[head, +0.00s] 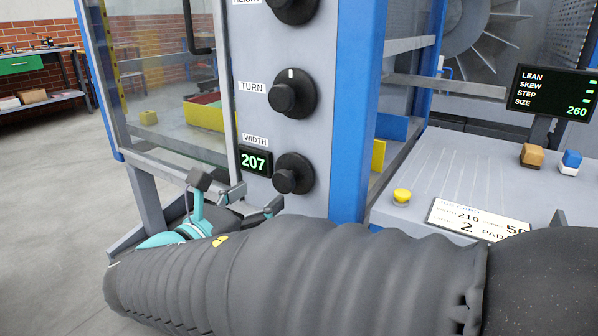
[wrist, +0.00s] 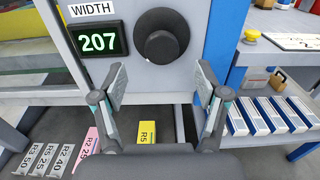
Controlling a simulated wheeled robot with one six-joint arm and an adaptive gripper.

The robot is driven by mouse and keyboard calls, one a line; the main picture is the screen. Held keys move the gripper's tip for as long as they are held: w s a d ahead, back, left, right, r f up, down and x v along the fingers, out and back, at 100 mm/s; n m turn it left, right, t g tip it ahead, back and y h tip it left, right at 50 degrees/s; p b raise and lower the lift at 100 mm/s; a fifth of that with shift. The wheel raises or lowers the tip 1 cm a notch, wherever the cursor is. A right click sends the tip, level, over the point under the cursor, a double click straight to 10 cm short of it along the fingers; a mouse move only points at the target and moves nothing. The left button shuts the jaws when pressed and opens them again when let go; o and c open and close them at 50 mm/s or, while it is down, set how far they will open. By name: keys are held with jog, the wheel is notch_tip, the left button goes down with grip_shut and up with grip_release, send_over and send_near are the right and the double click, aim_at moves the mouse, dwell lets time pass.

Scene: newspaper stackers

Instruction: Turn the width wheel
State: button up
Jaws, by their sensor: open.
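The width wheel (head: 293,174) is a black round knob on the grey panel, below the WIDTH label (head: 255,139) and beside a display (head: 254,161) reading 207. In the wrist view the wheel (wrist: 161,36) is at the top centre, with the same display (wrist: 98,41) to its left. My gripper (wrist: 160,82) is open and empty. Its two fingers point up toward the wheel, below it and apart from it in the wrist view. In the head view my gripper (head: 238,196) is low and left of the wheel, partly hidden by my arm.
The TURN knob (head: 292,93) sits above on the same panel. A blue post (head: 357,110) stands right of the wheel. A table (head: 440,170) at the right holds a yellow button (head: 402,195) and a card (head: 478,217) showing 210. Labelled blocks (wrist: 67,155) lie below the panel.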

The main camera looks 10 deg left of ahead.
aim_at(280, 181)
jog(key=x, duration=0.8)
jog(key=shift+w+d, duration=0.2)
jog(key=shift+w, duration=0.1)
jog(key=shift+r, duration=0.1)
jog(key=c, duration=1.1)
